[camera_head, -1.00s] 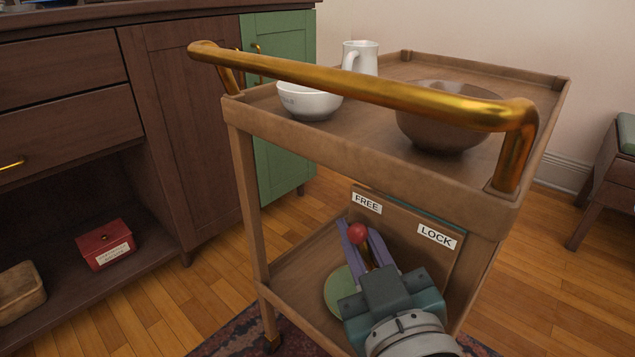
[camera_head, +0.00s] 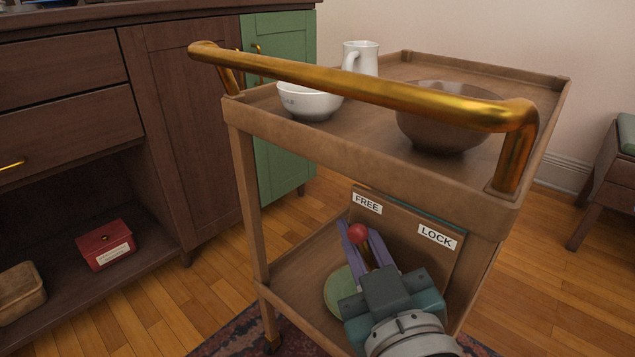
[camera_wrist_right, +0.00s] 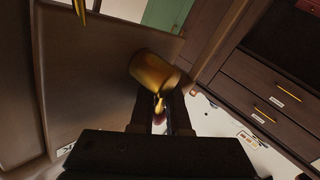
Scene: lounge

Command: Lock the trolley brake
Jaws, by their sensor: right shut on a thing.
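The trolley (camera_head: 345,155) stands in front of me. A brown panel on its lower level carries a FREE label (camera_head: 367,203) on the left and a LOCK label (camera_head: 437,237) on the right. The brake lever's red knob (camera_head: 358,232) is below the FREE label, on the FREE side. My right gripper (camera_head: 362,243) is shut on the lever, with purple fingers on both sides just by the knob. In the right wrist view, a brass hub (camera_wrist_right: 155,74) and the thin lever (camera_wrist_right: 159,104) show between the dark fingers. My left gripper is not in view.
A thick brass handle (camera_head: 350,82) spans the trolley above my right gripper. A white bowl (camera_head: 309,103), a white jug (camera_head: 364,58) and a brown bowl (camera_head: 450,125) stand on top. A dark cabinet (camera_head: 75,105) stands at left. A green disc-like thing (camera_head: 336,290) lies beside the gripper.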

